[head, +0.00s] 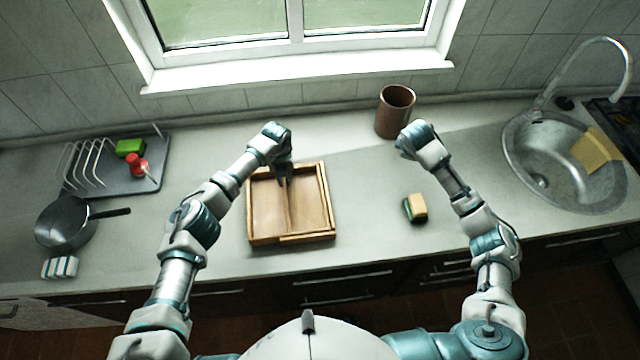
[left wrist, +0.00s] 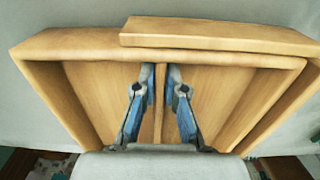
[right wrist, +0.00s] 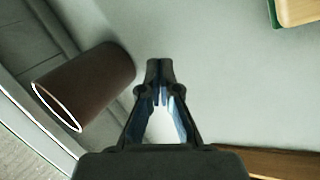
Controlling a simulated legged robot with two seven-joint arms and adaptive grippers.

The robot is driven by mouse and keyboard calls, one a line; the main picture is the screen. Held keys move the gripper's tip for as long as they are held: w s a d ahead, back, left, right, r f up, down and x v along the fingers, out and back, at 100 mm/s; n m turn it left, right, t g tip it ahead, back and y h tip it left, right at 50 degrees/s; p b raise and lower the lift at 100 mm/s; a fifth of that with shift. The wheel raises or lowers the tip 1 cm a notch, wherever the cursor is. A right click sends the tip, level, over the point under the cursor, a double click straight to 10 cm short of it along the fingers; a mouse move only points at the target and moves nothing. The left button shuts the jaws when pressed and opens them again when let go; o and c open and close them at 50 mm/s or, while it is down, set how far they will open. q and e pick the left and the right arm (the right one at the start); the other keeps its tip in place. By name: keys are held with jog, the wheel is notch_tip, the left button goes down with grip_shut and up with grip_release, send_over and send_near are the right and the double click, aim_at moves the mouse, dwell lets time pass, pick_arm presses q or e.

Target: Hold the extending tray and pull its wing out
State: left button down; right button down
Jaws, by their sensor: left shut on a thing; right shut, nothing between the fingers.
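The wooden extending tray (head: 262,240) lies on the counter with a lengthwise divider (head: 291,210) inside. Its wing (head: 307,238) shows as a slightly offset strip at the front right edge; it also shows in the left wrist view (left wrist: 220,35). My left gripper (head: 285,180) reaches into the tray from its far side and is shut on the divider. In the left wrist view its fingers (left wrist: 160,85) stand on both sides of the divider. My right gripper (right wrist: 160,80) is shut and empty above the counter, right of the tray and apart from it; its fingers are mostly hidden in the head view.
A brown cup (head: 394,112) stands close to my right gripper, towards the wall. A sponge (head: 417,206) lies right of the tray. A dish rack (head: 115,180) and a pan (head: 65,222) are on the left, a sink (head: 545,170) on the right. Counter between tray and sponge is clear.

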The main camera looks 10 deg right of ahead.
jog(key=s+a+r+n+g+y, duration=0.2)
jog(key=a, duration=0.8)
jog(key=s+a+r+n+g+y, duration=0.1)
jog(key=s+a+n+y, duration=0.1)
jog(key=a, duration=0.8)
jog(key=s+a+r+n+g+y, duration=0.2)
jog(key=a+y, duration=0.1)
jog(key=a, duration=0.7)
jog(key=x, duration=0.9)
jog(key=shift+w+f, duration=0.15)
jog(key=shift+f, duration=0.15)
jog(key=d, duration=0.3)
jog(key=shift+w+d, duration=0.1)
jog(key=shift+d, duration=0.1)
jog(key=shift+d+r, duration=0.1)
jog(key=shift+d, duration=0.3)
jog(key=d, duration=1.2)
jog(key=shift+w+d, duration=0.15)
jog(key=shift+d, duration=0.15)
jog(key=shift+a, duration=0.1)
